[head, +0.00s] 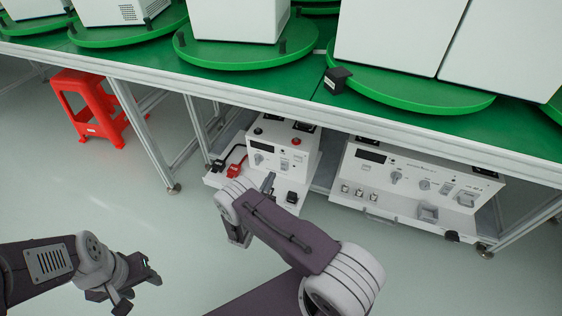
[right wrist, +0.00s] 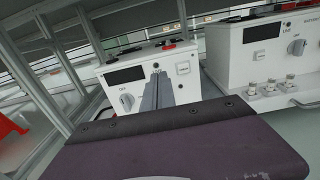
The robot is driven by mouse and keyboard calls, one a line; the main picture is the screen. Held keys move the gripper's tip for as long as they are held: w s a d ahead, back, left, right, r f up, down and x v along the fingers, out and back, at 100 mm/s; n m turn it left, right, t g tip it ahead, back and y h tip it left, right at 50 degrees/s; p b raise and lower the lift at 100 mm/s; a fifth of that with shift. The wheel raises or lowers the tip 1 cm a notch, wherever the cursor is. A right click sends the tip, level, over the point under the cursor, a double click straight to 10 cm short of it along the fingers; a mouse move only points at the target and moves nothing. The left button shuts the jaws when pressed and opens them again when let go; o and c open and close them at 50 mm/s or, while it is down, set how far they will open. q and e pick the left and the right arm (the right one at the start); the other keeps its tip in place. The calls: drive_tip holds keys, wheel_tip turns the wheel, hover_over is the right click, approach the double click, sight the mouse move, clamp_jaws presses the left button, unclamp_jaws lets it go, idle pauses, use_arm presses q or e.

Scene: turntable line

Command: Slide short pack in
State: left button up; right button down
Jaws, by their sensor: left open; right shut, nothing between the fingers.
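The short pack (head: 280,150) is a white box with a dark display, a knob and a black and a red terminal on top. It sits on a low white shelf (head: 310,197) under the green-topped bench, and its front reaches out past the bench edge. It also shows in the right wrist view (right wrist: 140,72). My right gripper (head: 268,182) is shut and empty, pointing at the pack's front; in the right wrist view its fingers (right wrist: 158,90) overlap the front panel. I cannot tell whether they touch. My left gripper (head: 140,278) is open and empty over the floor at lower left.
A wider white unit (head: 410,180) stands right of the short pack. Red (head: 237,170) and black (head: 217,164) cable connectors lie left of it. White boxes stand on green turntables (head: 235,55) above. A red stool (head: 90,105) stands left. The front floor is clear.

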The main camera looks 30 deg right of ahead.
sight(286, 149)
drive_tip(key=b+x, duration=0.3)
drive_tip(key=x, duration=0.3)
drive_tip(key=b+x, duration=0.3)
drive_tip(key=x, duration=0.3)
drive_tip(key=shift+w+d+f+b, duration=0.1)
drive_tip(key=shift+d+f+b, duration=0.1)
drive_tip(key=shift+d+b, duration=0.1)
drive_tip(key=shift+w+d, duration=0.25)
use_arm(q)
wheel_tip(286, 149, down, 7)
use_arm(e)
drive_tip(key=shift+w+d+r, duration=0.15)
drive_tip(key=shift+d+r, duration=0.05)
use_arm(q)
drive_tip(key=shift+f, duration=0.15)
